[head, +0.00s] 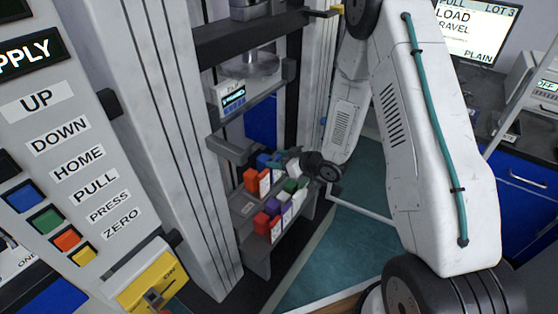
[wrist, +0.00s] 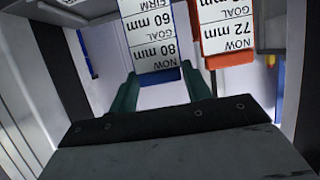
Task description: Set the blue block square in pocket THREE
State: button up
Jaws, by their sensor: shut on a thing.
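The blue block (head: 265,160) is at the back of the grey shelf in the head view, partly hidden by my gripper (head: 284,163). In the wrist view the blue block (wrist: 158,77) sits between the two teal fingers of my gripper (wrist: 161,84). Its white label reads 80 mm NOW, 60 mm GOAL, FIRM, upside down. The gripper is shut on it. Whether the block touches the shelf is unclear. I cannot make out which pocket is THREE.
An orange block (head: 251,180) stands beside the blue one; an orange block (wrist: 230,60) labelled 72 mm shows in the wrist view. Purple (head: 273,207), green (head: 290,185) and another orange block (head: 262,223) crowd the shelf (head: 243,208). A machine column (head: 185,140) rises left.

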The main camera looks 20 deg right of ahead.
jog(key=shift+f, duration=0.15)
jog(key=o, duration=1)
jog(key=shift+f, duration=0.1)
jog(key=shift+o, duration=0.2)
